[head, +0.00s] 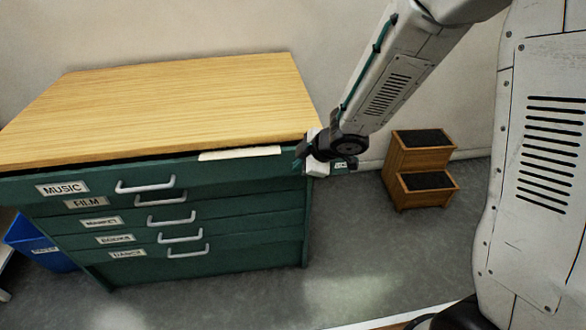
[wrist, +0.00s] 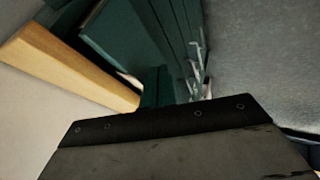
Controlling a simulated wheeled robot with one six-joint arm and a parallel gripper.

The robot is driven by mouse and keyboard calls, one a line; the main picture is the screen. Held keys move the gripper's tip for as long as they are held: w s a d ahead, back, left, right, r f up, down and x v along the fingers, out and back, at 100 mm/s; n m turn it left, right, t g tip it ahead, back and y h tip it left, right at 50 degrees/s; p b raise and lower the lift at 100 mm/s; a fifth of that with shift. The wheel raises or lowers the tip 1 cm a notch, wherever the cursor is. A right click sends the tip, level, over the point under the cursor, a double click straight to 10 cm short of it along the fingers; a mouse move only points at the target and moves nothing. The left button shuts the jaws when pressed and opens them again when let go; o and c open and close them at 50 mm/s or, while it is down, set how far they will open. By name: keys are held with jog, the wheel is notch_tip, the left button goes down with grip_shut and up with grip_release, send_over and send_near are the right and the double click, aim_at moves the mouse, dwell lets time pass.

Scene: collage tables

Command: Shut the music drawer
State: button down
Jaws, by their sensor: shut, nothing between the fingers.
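The music drawer (head: 100,188) is the top drawer of a green cabinet, with a MUSIC label and a pale bar handle (head: 146,185). It stands out a little: a dark gap and a pale sheet (head: 240,153) show between its front and the tabletop. My gripper (head: 309,160) is shut and empty at the right end of this drawer's front, close to the corner. I cannot tell whether it touches. In the wrist view, green drawer fronts and several handles (wrist: 198,62) show beyond the dark gripper body, which hides much of the lower picture.
The wooden tabletop (head: 170,100) covers the cabinet; its edge also shows in the wrist view (wrist: 70,65). Lower drawers, including film (head: 87,202), look flush. A wooden step stool (head: 408,160) stands right, by the wall. A blue bin (head: 35,245) is at left. Grey floor in front is clear.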

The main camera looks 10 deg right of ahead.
jog(key=s+d+f+n+t+y, duration=0.1)
jog(key=s+d+f+n+y, duration=0.15)
jog(key=d+f, duration=0.4)
jog(key=s+d+f+n+t+y, duration=0.1)
jog(key=s+d+f+y, duration=0.25)
jog(key=f, duration=0.55)
notch_tip(320, 180, up, 7)
jog(key=w+d+n+t+y, duration=0.1)
jog(key=w+n+t+y, duration=0.1)
jog(key=n+t, duration=0.4)
jog(key=w+a+g, duration=0.1)
jog(key=w+a, duration=0.5)
jog(key=w, duration=0.5)
jog(key=shift+a+n, duration=0.35)
jog(key=shift+a, duration=0.05)
jog(key=shift+w, duration=0.1)
